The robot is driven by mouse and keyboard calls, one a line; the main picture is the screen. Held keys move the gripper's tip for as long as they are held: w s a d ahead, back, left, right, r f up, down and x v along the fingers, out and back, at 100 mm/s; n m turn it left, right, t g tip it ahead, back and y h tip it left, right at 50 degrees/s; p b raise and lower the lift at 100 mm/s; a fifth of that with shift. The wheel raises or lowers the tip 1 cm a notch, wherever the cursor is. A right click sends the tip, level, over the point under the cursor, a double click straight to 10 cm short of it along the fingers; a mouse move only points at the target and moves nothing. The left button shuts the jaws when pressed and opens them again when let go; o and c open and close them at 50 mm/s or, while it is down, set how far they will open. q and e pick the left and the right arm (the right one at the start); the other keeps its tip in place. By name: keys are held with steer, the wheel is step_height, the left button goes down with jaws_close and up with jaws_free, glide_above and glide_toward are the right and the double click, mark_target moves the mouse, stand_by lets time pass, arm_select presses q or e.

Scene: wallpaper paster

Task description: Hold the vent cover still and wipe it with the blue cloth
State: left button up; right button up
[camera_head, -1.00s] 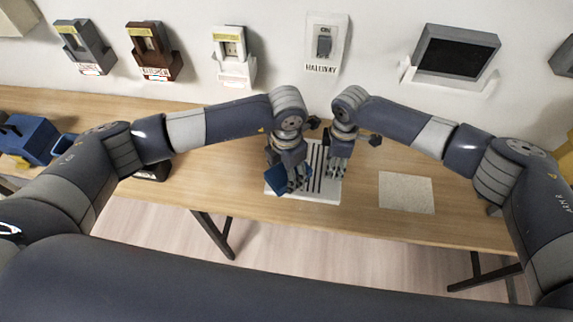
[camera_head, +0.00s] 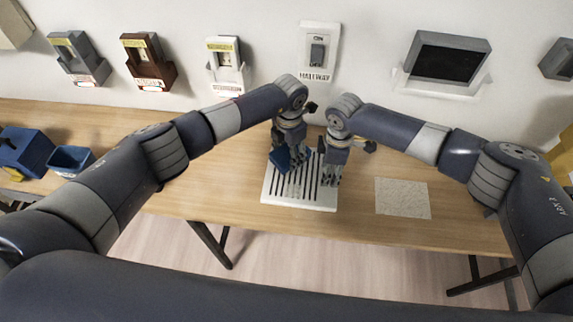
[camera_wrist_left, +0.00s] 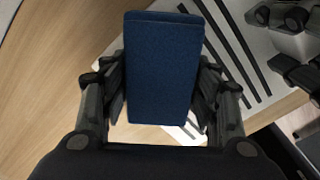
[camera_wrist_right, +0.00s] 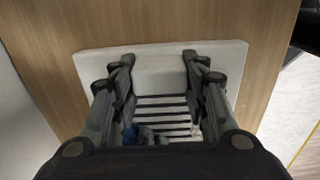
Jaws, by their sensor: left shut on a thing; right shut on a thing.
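The vent cover (camera_head: 272,196), a white plate with dark parallel slots, lies flat on the wooden table. My left gripper (camera_head: 288,166) is shut on the blue cloth (camera_head: 281,158), over the left, wall-side part of the cover. In the left wrist view the cloth (camera_wrist_left: 162,70) is a dark blue pad between the fingers; whether it touches the slots is unclear. My right gripper (camera_head: 331,180) is shut on the cover at its right side. In the right wrist view the fingers are at the cover's plain margin (camera_wrist_right: 160,62); their exact contact is hard to see.
A pale textured sheet (camera_head: 403,198) lies right of the cover. A blue bin (camera_head: 70,160) and a blue box (camera_head: 24,152) stand at the far left. A HALLWAY switch (camera_head: 317,54), several holders and a dark screen (camera_head: 448,57) are on the wall. The table's front edge is close to the cover.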

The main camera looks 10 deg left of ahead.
mark_target(283, 195)
arm_select(q)
steer(key=shift+w, duration=1.65)
arm_select(e)
steer(key=shift+s+f, duration=0.15)
steer(key=shift+f, duration=0.05)
arm_select(q)
steer(key=s, duration=1.5)
steer(key=shift+a, duration=0.1)
arm_select(e)
steer(key=shift+d, duration=0.1)
arm_select(q)
step_height(283, 195, up, 8)
steer(key=shift+r, duration=0.2)
steer(key=o, duration=0.6)
steer(key=shift+s, duration=0.1)
steer(key=c, duration=0.5)
arm_select(e)
steer(key=o, duration=1.3)
steer(key=shift+o, duration=0.9)
steer(key=shift+w, duration=0.25)
arm_select(q)
steer(key=shift+f, duration=0.1)
